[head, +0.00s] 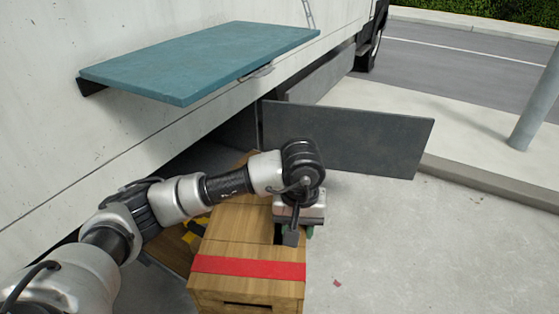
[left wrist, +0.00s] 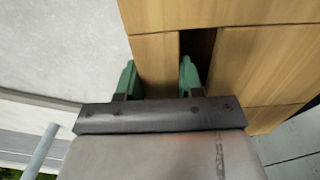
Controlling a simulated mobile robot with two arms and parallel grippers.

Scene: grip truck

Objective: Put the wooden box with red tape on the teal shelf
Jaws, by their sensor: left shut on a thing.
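The wooden box (head: 230,230) has a band of red tape (head: 250,267) across its near part and a dark slot in its near side. My left gripper (head: 293,234) is shut on the box's right edge in the head view. In the left wrist view its green fingers (left wrist: 159,76) straddle a strip of the wooden box (left wrist: 155,50), one outside the edge and one at the dark opening. I cannot tell whether the box touches the ground. The teal shelf (head: 200,62) is empty, up on the white wall. My right gripper is not in view.
Another wooden piece with yellow and black tape (head: 195,230) lies left of the box, partly hidden by my arm. A dark grey panel (head: 370,140) stands out beyond the box. A grey post (head: 540,110) stands farther right.

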